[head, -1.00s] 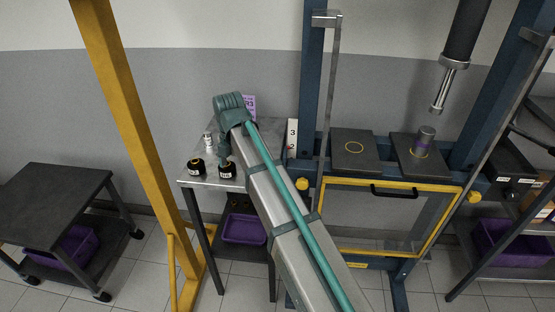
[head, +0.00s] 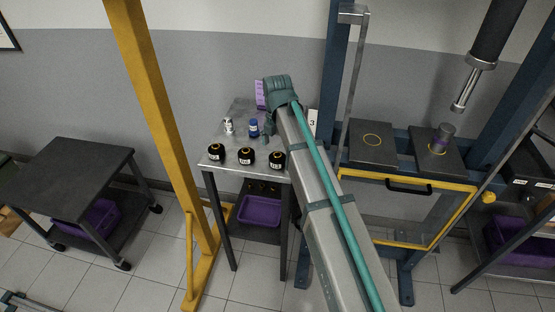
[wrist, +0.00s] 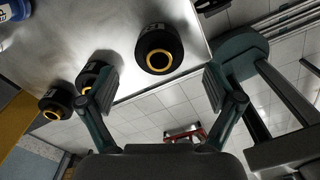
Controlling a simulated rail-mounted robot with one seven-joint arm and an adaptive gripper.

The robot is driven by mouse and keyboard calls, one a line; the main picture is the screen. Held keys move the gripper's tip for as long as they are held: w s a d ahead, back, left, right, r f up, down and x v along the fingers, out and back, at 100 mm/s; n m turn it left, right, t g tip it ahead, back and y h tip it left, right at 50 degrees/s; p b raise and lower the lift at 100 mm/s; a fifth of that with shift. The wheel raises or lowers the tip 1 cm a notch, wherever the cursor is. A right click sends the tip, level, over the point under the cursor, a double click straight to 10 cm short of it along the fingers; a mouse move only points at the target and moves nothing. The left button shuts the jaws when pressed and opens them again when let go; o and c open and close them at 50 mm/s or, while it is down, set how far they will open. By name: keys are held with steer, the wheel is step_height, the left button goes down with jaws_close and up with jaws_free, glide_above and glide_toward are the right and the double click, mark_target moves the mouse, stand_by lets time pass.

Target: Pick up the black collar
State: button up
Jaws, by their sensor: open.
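Three black collars with pale labels and yellow-orange rings stand in a row along the front edge of a small metal table (head: 220,140): a left one (head: 216,153), a middle one (head: 247,157) and a right one (head: 277,160). In the wrist view, the nearest collar (wrist: 160,50) lies beyond and between my fingertips, apart from them. A second collar (wrist: 90,75) is partly hidden by the left finger, and a third (wrist: 55,103) is farther left. My gripper (wrist: 160,88) is open and empty. In the head view it is small and partly hidden by my arm.
A white can (head: 228,126) and a blue can (head: 253,130) stand behind the collars. A yellow post (head: 165,125) rises left of the table. The blue press frame (head: 335,70) stands to the right. A purple bin (head: 260,212) sits on the lower shelf.

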mark_target(277, 154)
steer(key=shift+w+f+p, duration=0.1)
steer(key=shift+f+p, duration=0.65)
steer(key=shift+f, duration=1.4)
steer(key=c, duration=1.5)
steer(key=shift+c, duration=0.9)
steer(key=shift+r, duration=0.2)
